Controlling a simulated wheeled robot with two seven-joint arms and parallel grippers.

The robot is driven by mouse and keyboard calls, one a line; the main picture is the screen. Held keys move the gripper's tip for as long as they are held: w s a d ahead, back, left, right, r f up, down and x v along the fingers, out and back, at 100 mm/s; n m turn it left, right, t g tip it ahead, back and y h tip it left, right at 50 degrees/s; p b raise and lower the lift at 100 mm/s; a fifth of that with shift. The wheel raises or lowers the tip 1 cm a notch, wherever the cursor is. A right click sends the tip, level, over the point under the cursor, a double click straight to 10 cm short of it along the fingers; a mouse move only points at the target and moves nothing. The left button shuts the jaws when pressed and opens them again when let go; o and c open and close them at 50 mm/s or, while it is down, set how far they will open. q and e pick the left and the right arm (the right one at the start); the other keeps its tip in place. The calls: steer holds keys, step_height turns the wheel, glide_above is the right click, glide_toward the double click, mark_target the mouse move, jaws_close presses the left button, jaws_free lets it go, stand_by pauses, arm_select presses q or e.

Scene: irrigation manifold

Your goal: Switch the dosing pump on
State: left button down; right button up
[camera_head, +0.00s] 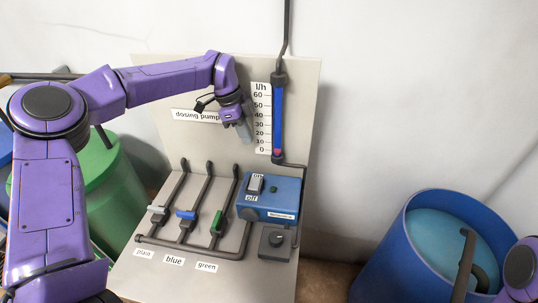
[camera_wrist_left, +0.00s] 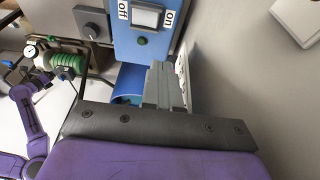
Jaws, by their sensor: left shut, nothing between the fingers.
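The dosing pump (camera_head: 280,203) is a blue box on the grey panel; its front also shows in the left wrist view (camera_wrist_left: 128,49). Its pale rocker switch (camera_head: 255,184) lies between an "on" label above and an "off" label below.
A flow tube (camera_head: 278,115) rises behind the pump, its red float near 0. A knob box (camera_head: 276,241) stands below the pump. Plain, blue (camera_head: 186,214) and green (camera_head: 217,222) valves lie left. A green barrel (camera_head: 105,180) and blue barrel (camera_head: 395,250) flank the panel.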

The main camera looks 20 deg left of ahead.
mark_target(258, 178)
arm_select(q)
steer(key=b+x, duration=0.2)
steer(key=x, duration=0.2)
steer(key=s+b+x, duration=0.1)
steer(key=b+x, duration=0.1)
steer(key=x, duration=0.2)
steer(key=b+x, duration=0.2)
steer(key=x, duration=0.2)
steer(key=shift+s+a+f, duration=0.15)
steer(key=shift+a, duration=0.2)
steer(key=shift+f, duration=0.6)
arm_select(e)
step_height(258, 178, down, 6)
steer(key=s, duration=0.1)
steer(key=shift+s, duration=0.3)
